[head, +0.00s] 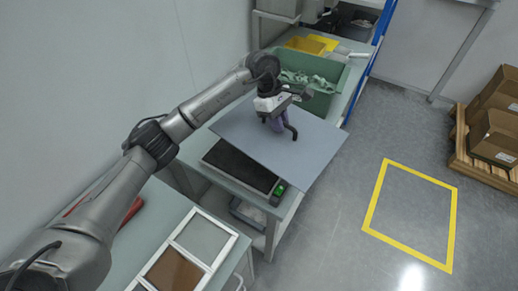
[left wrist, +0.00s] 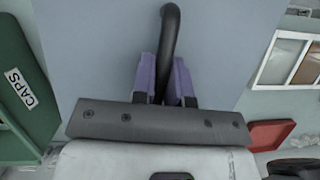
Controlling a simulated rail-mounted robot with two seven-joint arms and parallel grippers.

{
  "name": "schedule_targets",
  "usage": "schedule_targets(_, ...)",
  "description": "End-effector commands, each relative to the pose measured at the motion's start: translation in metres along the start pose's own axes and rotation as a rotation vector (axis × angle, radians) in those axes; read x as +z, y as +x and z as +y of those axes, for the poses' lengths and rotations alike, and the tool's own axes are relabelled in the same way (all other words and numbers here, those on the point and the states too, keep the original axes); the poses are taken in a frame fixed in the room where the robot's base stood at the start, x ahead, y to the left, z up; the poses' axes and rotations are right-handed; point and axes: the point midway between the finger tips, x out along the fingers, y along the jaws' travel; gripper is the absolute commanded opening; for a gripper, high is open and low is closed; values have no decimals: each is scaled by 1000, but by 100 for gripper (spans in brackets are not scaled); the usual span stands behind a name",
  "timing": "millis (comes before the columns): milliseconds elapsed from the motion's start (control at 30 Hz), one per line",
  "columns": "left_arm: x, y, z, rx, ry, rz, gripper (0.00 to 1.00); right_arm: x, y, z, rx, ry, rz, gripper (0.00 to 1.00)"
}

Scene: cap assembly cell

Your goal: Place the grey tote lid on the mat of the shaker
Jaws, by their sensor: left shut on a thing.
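The grey tote lid (head: 315,148) is a wide flat panel with a dark bent handle (left wrist: 170,35). My left gripper (head: 279,122), with purple fingers, is shut on that handle; the left wrist view shows the fingers (left wrist: 165,80) on either side of it. The shaker, with a dark mat (head: 238,166) and a green-lit switch (head: 280,188), stands on the bench below and left of the lid in the head view. The lid hides the mat's far part. It looks raised above the shaker, but the gap is hard to judge. My right gripper is not in view.
A green bin (head: 325,70) with crumpled green contents stands behind the lid; a green bin labelled CAPS (left wrist: 15,90) shows in the left wrist view. A yellow tray (head: 308,45) lies farther back. Framed panels (head: 205,238) lie in front. A wall runs along the left.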

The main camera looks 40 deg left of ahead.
Motion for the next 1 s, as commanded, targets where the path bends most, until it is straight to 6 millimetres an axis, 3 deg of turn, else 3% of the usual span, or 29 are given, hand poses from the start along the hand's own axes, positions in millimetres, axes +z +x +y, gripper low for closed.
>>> schedule_targets(33,-19,6,8,53,-130,-2,0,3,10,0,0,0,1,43)
schedule_targets(200,-68,7,28,213,-512,0,0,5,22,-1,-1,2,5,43)
schedule_targets(400,-104,6,37,323,-774,1,0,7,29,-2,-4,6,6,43)
schedule_targets(567,-118,12,39,352,-853,2,0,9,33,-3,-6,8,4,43)
schedule_targets(1000,-140,64,40,356,-860,1,0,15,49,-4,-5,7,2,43)
